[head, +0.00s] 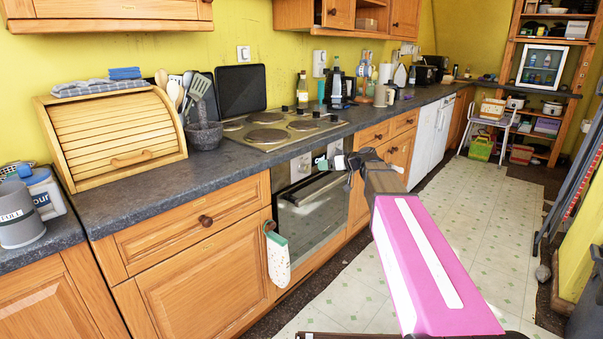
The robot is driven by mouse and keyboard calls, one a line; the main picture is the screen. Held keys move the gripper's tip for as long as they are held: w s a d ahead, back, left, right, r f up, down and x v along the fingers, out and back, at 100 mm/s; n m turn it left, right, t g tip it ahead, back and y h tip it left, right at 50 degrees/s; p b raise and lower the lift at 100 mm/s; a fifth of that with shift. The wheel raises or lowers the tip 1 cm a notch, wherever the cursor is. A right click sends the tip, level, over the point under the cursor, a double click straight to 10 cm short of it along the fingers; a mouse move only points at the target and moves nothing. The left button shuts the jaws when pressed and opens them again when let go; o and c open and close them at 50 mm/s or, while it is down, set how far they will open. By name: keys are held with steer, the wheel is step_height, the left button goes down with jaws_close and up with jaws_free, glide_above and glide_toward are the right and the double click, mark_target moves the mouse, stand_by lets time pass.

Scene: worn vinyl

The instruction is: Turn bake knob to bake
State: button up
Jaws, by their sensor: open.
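My arm reaches in from the lower right, and my gripper (332,161) is open in front of the right part of this panel. The gripper and wrist cover part of the panel. The bake knob and its markings are too small or hidden to make out. I cannot tell whether the fingers touch a knob.
A hob (268,135) lies in the worktop above the oven. A wooden bread bin (112,140) and a stone mortar (204,134) stand to its left. A patterned oven mitt (277,258) hangs left of the oven door.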

mark_target(307, 169)
steer(key=x, duration=1)
steer(key=shift+w+a+f, duration=0.15)
steer(key=shift+a, duration=0.05)
steer(key=c, duration=0.9)
